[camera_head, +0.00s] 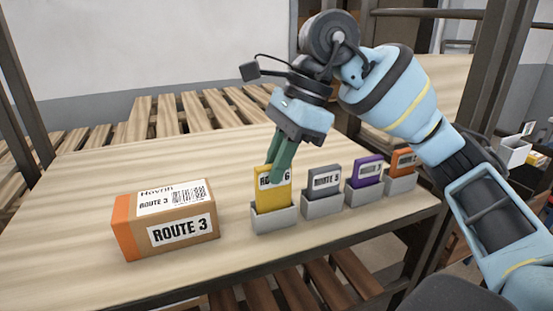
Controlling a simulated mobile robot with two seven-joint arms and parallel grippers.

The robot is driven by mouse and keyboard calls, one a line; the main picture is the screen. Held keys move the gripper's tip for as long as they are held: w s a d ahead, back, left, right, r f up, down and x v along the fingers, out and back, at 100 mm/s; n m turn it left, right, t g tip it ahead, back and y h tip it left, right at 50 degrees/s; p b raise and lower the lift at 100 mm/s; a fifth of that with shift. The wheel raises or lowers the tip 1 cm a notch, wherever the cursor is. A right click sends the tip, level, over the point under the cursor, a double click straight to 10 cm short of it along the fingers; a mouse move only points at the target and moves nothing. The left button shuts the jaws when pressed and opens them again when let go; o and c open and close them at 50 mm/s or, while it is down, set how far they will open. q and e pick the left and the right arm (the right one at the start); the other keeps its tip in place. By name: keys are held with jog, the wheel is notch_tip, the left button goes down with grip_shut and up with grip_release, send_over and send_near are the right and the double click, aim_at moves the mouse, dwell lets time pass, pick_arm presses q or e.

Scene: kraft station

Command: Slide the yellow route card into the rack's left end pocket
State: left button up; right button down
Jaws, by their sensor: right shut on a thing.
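The yellow route card (273,195) stands upright in the leftmost grey pocket (274,220) of the rack, its lower edge hidden by the pocket's front wall. My right gripper (279,173) comes down from above, and its green fingers are shut on the card's upper part, covering some of its label. How deep the card sits in the pocket cannot be told. My left gripper is not in view.
To the right, further grey pockets hold a grey card (324,180), a purple card (367,170) and an orange card (403,161). A cardboard box (190,234) marked ROUTE 3 lies left of the rack. The wooden table (75,210) is clear on the far left.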

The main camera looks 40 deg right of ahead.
jog(key=shift+f, duration=0.75)
jog(key=c, duration=1.3)
grip_release()
jog(key=shift+c, duration=0.2)
jog(key=v, duration=0.7)
jog(key=shift+r, duration=0.4)
jog(key=shift+d, duration=0.15)
